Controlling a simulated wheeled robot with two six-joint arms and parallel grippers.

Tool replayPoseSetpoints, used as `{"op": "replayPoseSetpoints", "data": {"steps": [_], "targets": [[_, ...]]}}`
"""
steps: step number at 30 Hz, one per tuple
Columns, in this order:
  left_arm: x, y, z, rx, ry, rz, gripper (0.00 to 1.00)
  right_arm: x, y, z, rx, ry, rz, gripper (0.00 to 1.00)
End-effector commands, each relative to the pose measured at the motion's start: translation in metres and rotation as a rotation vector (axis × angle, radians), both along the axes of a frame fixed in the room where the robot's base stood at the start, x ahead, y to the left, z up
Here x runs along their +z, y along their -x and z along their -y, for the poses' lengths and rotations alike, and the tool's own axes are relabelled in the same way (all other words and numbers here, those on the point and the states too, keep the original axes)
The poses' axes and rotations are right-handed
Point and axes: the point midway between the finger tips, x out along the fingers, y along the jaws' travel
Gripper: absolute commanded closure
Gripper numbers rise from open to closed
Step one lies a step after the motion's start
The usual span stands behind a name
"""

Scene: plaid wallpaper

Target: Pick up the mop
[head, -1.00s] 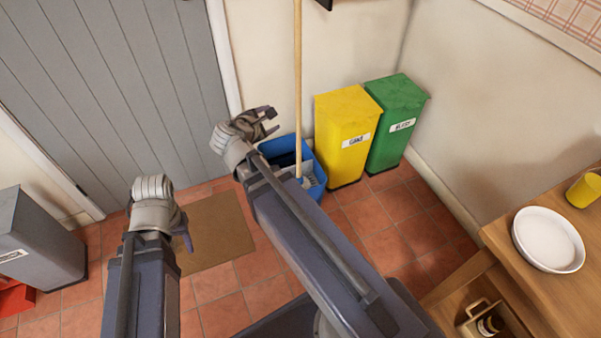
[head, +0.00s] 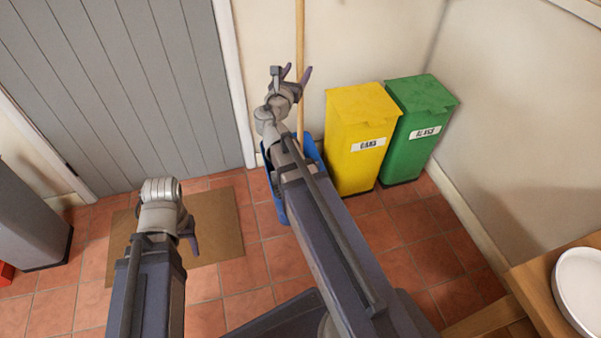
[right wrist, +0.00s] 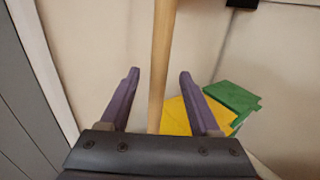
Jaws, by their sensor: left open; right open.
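The mop's wooden handle (head: 300,40) stands upright against the cream wall, rising out of a blue bucket (head: 312,152). The mop head is hidden behind my right arm. My right gripper (head: 292,73) is open close to the handle. In the right wrist view the handle (right wrist: 162,60) runs up between the two spread fingers of the right gripper (right wrist: 158,78), a little beyond or between their tips; no contact shows. My left gripper (head: 190,235) hangs low over the doormat, away from the mop, its fingers partly hidden.
A yellow bin (head: 358,140) and a green bin (head: 418,125) stand right of the bucket. A grey door (head: 120,90) is at left, with a brown doormat (head: 220,225) on the tiles. A wooden table (head: 540,290) with a white plate (head: 583,285) is at lower right.

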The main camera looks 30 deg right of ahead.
Motion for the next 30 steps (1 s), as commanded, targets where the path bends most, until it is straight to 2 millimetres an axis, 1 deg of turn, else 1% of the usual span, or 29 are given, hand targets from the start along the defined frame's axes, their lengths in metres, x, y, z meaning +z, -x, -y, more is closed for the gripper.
{"op": "replayPoseSetpoints", "data": {"steps": [1, 8, 11, 15, 18, 26, 30], "targets": [[0.0, 0.0, 0.0, 0.0, 0.0, 0.0, 0.5, 0.0, -0.005, 0.005, -0.001, -0.001, 0.001, 0.37], [0.001, 0.0, 0.0, 0.0, 0.0, 0.0, 0.5, 0.001, -0.009, 0.009, 0.0, -0.002, 0.001, 0.37], [0.002, 0.0, 0.0, 0.0, 0.0, 0.0, 0.5, 0.002, -0.017, 0.016, -0.001, -0.002, 0.001, 0.37], [0.004, 0.0, 0.0, 0.0, 0.001, 0.0, 0.5, 0.003, -0.033, 0.031, -0.001, -0.002, 0.001, 0.37], [0.003, 0.0, 0.0, 0.0, 0.001, 0.0, 0.5, 0.003, -0.041, 0.041, -0.002, -0.002, 0.001, 0.37], [0.003, 0.0, 0.0, 0.0, 0.001, 0.0, 0.5, 0.003, -0.042, 0.043, 0.0, -0.003, 0.002, 0.37], [0.003, 0.0, 0.0, 0.0, 0.001, 0.0, 0.5, 0.003, -0.042, 0.043, 0.0, -0.003, 0.002, 0.53]]}}
